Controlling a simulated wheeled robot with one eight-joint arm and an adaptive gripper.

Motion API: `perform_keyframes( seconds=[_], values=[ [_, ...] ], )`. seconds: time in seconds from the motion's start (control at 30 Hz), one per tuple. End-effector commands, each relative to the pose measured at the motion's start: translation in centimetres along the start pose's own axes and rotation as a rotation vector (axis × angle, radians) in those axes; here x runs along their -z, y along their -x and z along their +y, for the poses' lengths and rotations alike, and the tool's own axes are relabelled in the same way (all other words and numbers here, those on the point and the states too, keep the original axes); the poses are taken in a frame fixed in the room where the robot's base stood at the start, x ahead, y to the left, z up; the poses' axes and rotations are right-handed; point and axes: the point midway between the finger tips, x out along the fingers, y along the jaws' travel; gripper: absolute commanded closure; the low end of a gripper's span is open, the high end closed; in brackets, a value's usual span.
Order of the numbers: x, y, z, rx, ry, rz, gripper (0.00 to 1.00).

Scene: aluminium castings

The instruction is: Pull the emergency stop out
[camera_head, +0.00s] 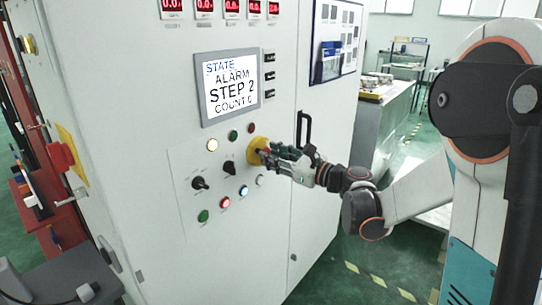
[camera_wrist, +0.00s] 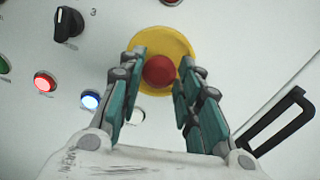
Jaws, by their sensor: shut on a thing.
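The emergency stop is a red mushroom button (camera_wrist: 159,71) on a round yellow backing (camera_wrist: 171,41), set in the white cabinet's control panel. Its yellow backing (camera_head: 254,146) also shows in the head view, where my gripper's fingers hide most of the red button. My gripper (camera_wrist: 158,80) reaches straight at the button, with one teal-padded finger on each side. The fingers are shut on the red button near their tips. In the head view my gripper (camera_head: 268,155) meets the panel from the right.
Lamps and black rotary switches (camera_head: 200,183) sit left of and below the button. A black door handle (camera_head: 303,129) stands out close to the right of my gripper. A screen (camera_head: 229,87) above reads "STATE ALARM STEP 2 COUNT 0". A workbench (camera_head: 388,110) stands behind.

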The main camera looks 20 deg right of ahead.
Motion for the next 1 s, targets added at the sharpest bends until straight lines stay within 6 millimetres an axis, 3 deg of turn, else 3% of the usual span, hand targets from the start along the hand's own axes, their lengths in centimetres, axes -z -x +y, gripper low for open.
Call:
perform_keyframes(
  seconds=[0.1, 0.13, 0.2, 0.67, 1.0],
  values=[
    [0.1, 0.0, 0.0, -0.001, 0.000, 0.001, 1.00],
    [0.1, 0.0, 0.0, -0.001, 0.000, 0.001, 0.62],
    [0.1, 0.0, 0.1, -0.001, 0.000, 0.001, 0.47],
    [0.1, 0.9, 0.0, 0.000, 0.000, 0.001, 0.47],
    [0.1, 7.4, -0.1, 0.004, 0.000, 0.002, 0.47]
  ],
)
